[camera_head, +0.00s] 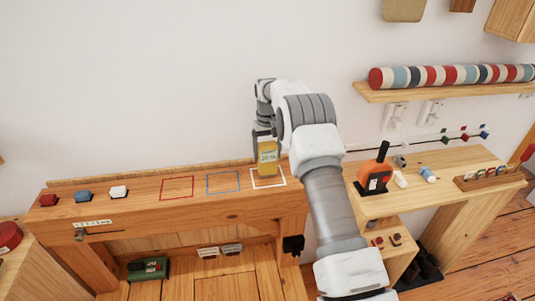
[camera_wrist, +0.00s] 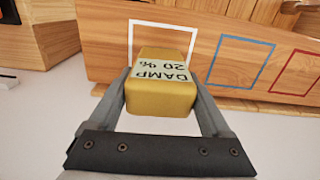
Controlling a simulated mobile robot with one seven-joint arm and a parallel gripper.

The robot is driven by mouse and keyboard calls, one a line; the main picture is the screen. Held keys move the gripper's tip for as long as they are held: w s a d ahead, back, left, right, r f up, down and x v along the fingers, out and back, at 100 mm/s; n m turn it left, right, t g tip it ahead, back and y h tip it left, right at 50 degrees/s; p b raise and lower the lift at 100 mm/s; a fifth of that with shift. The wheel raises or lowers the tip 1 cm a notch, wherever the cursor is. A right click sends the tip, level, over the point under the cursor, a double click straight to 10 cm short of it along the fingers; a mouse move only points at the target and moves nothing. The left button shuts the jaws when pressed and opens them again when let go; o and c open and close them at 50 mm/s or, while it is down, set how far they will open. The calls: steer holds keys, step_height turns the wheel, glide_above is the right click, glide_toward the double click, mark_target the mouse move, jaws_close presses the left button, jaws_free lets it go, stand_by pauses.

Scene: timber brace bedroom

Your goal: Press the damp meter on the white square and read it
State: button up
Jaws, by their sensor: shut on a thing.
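My gripper (camera_wrist: 160,98) is shut on the yellow damp meter (camera_wrist: 160,103), with a finger on each side of it. The meter's pale display (camera_wrist: 162,71) reads "DAMP 20 %", upside down in the wrist view. In the head view the meter (camera_head: 267,157) is upright over the white square (camera_head: 281,181), an outline on the timber beam (camera_head: 140,205). The white outline also shows in the wrist view (camera_wrist: 165,22), partly hidden behind the meter. The meter's lower end looks to be at the beam inside the square; I cannot tell for certain whether it touches.
Blue (camera_head: 223,182) and red (camera_head: 177,188) outlined squares lie left of the white one. An orange tool (camera_head: 373,176) stands on the right-hand table (camera_head: 400,203). A shelf (camera_head: 440,92) hangs above.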

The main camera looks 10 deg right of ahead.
mark_target(268, 144)
steer(key=shift+r+p, duration=1.55)
steer(key=shift+r, duration=1.3)
steer(key=shift+s+f, duration=0.1)
